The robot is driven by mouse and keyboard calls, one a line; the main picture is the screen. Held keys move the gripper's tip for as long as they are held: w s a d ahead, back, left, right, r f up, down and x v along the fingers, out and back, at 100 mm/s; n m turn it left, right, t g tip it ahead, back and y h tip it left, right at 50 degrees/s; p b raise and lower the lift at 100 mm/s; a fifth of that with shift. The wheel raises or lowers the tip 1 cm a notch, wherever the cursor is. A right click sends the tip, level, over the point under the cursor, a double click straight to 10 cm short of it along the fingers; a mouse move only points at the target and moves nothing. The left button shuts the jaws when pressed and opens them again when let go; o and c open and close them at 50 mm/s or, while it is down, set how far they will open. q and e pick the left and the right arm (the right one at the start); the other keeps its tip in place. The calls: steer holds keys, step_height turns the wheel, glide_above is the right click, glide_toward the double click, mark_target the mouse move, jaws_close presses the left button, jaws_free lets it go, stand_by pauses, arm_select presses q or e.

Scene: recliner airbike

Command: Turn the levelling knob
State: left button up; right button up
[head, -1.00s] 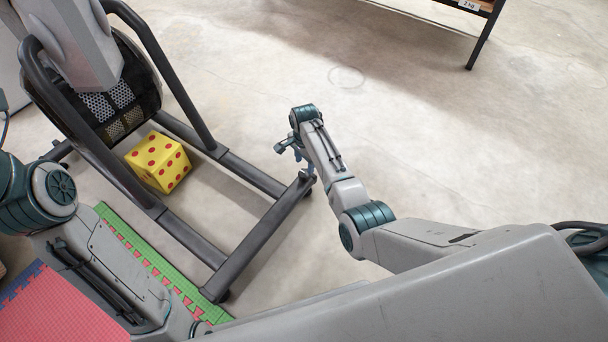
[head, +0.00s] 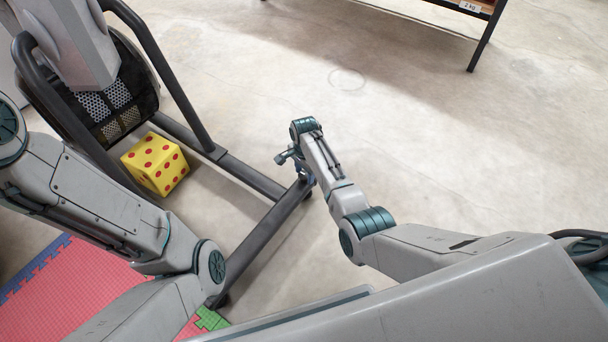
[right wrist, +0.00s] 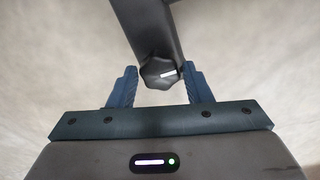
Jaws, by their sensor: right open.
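The levelling knob (right wrist: 160,73) is a dark, lobed knob with a white mark, at the end of a dark frame bar (right wrist: 150,25) in the right wrist view. My right gripper (right wrist: 160,82) is open, with one blue finger on each side of the knob and a gap showing to each. In the head view my right gripper (head: 298,164) is at the right end of the bike's floor bar (head: 262,238), where the knob is hidden.
The bike's dark frame (head: 170,70) stands at the left, with a yellow die with red dots (head: 155,164) beside it. A red mat (head: 75,285) lies at the lower left. A shelf (head: 470,12) stands at the back. The floor between is clear.

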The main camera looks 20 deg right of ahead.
steer(key=c, duration=0.4)
steer(key=shift+r+m+p, duration=0.25)
steer(key=shift+m+p, duration=0.5)
steer(key=shift+m, duration=0.05)
steer(key=shift+c, duration=0.2)
steer(key=shift+m, duration=0.5)
steer(key=shift+f+m, duration=0.25)
steer(key=shift+m, duration=0.15)
steer(key=shift+p, duration=0.3)
steer(key=shift+r+m+p, duration=0.2)
steer(key=shift+m+p, duration=0.35)
steer(key=shift+m, duration=0.35)
steer(key=shift+f+m, duration=0.2)
steer(key=shift+m, duration=0.6)
